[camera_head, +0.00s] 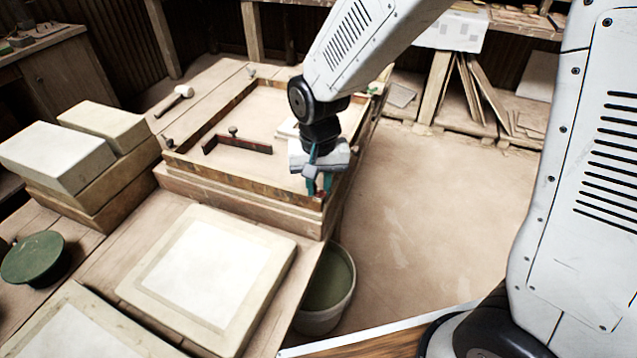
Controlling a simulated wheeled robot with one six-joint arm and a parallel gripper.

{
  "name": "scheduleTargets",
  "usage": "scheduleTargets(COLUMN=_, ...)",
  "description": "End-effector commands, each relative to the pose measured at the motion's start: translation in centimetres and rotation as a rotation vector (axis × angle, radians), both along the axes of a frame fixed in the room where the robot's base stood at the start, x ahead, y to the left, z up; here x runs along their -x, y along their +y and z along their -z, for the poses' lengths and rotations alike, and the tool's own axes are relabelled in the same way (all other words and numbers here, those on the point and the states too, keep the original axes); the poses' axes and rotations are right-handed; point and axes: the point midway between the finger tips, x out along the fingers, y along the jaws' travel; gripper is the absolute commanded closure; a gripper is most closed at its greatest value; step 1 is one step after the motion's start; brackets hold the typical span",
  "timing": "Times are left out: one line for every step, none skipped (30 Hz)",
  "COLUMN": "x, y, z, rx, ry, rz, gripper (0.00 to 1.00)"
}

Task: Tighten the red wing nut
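My gripper (319,186) points down at the near right corner of the wooden press frame (240,184). Its two teal fingers show with a small gap between them. A small red piece, which looks like the red wing nut (321,194), shows right at the fingertips on that corner. The fingers hide most of it. I cannot tell whether they touch or grip it. Dark knobs stand at other corners of the frame, one at the near left (168,143) and one at the far left (251,72).
Inside the frame lie a dark bar with a knob (237,144) and a pale block (288,128). A mallet (176,99), stacked blocks (62,157), a pale slab (210,268) and a green round lid (33,257) are around it. A bucket (327,290) stands below. Floor at right is clear.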

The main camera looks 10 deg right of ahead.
Motion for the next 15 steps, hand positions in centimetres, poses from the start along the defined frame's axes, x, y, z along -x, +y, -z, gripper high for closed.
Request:
scheduleTargets(x=0.01, y=-0.02, z=-0.01, rx=0.000, ry=0.000, rz=0.000, gripper=0.95)
scheduleTargets(x=0.01, y=-0.02, z=-0.01, rx=0.000, ry=0.000, rz=0.000, gripper=1.00)
scheduleTargets(x=0.01, y=-0.02, z=-0.01, rx=0.000, ry=0.000, rz=0.000, gripper=1.00)
scheduleTargets(x=0.01, y=-0.02, z=-0.01, rx=0.000, ry=0.000, rz=0.000, gripper=1.00)
scheduleTargets(x=0.01, y=-0.02, z=-0.01, rx=0.000, ry=0.000, rz=0.000, gripper=1.00)
scheduleTargets(x=0.01, y=-0.02, z=-0.02, rx=0.000, ry=0.000, rz=0.000, gripper=1.00)
scheduleTargets(x=0.01, y=-0.02, z=-0.02, rx=0.000, ry=0.000, rz=0.001, gripper=1.00)
scheduleTargets(x=0.01, y=-0.02, z=-0.02, rx=0.000, ry=0.000, rz=0.003, gripper=1.00)
scheduleTargets(x=0.01, y=-0.02, z=-0.02, rx=0.000, ry=0.000, rz=0.006, gripper=1.00)
scheduleTargets(x=0.01, y=-0.02, z=-0.02, rx=0.000, ry=0.000, rz=0.010, gripper=1.00)
scheduleTargets(x=0.01, y=-0.02, z=-0.03, rx=0.000, ry=0.000, rz=0.015, gripper=1.00)
scheduleTargets(x=0.01, y=-0.02, z=-0.03, rx=0.000, ry=0.000, rz=0.023, gripper=1.00)
scheduleTargets(x=0.01, y=-0.02, z=-0.03, rx=0.000, ry=0.000, rz=0.032, gripper=1.00)
scheduleTargets(x=0.00, y=-0.02, z=-0.03, rx=0.000, ry=0.000, rz=0.042, gripper=1.00)
scheduleTargets(x=0.01, y=-0.03, z=-0.03, rx=0.000, ry=0.000, rz=0.058, gripper=1.00)
